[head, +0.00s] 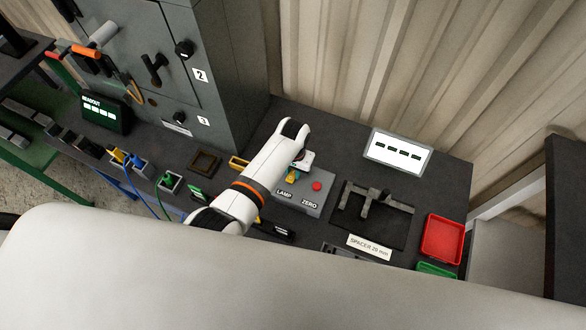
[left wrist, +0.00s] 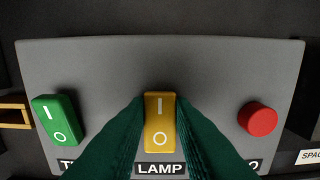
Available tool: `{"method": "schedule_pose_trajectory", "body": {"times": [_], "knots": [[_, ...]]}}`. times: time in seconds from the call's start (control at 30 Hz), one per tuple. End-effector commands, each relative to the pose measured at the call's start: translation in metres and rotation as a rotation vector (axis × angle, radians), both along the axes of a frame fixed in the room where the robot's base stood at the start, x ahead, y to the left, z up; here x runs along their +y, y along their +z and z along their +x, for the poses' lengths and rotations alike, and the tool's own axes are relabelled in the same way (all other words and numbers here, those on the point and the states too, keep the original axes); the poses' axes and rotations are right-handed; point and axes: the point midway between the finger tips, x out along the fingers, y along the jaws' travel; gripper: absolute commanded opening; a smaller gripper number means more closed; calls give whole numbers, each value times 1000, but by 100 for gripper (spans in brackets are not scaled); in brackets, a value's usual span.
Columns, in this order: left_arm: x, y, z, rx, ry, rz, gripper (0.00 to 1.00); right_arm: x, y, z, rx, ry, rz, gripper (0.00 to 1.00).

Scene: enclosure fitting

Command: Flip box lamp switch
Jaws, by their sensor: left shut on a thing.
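The grey switch box (head: 318,202) sits on the dark bench in the head view, and its face (left wrist: 205,75) fills the left wrist view. The yellow lamp rocker switch (left wrist: 160,122) is in the middle above the LAMP label (left wrist: 160,168), with I at the top and O at the bottom. I cannot tell which end is pressed in. My left gripper (left wrist: 161,128) has its dark green fingers on both sides of the yellow rocker, shut on it. In the head view the left gripper (head: 297,170) hides part of the box. My right gripper is not in view.
A green rocker (left wrist: 58,120) is left of the lamp switch and a red button (left wrist: 258,119) is right. A white display (head: 398,152) stands behind. A dark spacer fixture (head: 372,205) and red tray (head: 442,239) are to the right; a grey cabinet (head: 235,70) is behind left.

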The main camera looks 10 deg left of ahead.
Motion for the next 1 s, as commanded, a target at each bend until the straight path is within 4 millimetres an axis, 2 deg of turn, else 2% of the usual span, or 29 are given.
{"method": "schedule_pose_trajectory", "body": {"times": [0.17,0.3,0.4,0.63,0.97,1.0], "knots": [[1,3,-3,-47,0,-8,0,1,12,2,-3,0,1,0],[2,5,-7,-160,-1,-29,0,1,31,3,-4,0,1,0],[2,3,-10,-249,0,-47,0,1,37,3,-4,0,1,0],[3,1,-11,-378,-1,-73,0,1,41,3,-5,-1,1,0],[2,1,-11,-394,-1,-76,0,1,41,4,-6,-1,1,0],[2,1,-11,-393,-1,-76,23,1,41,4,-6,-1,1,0]]}}
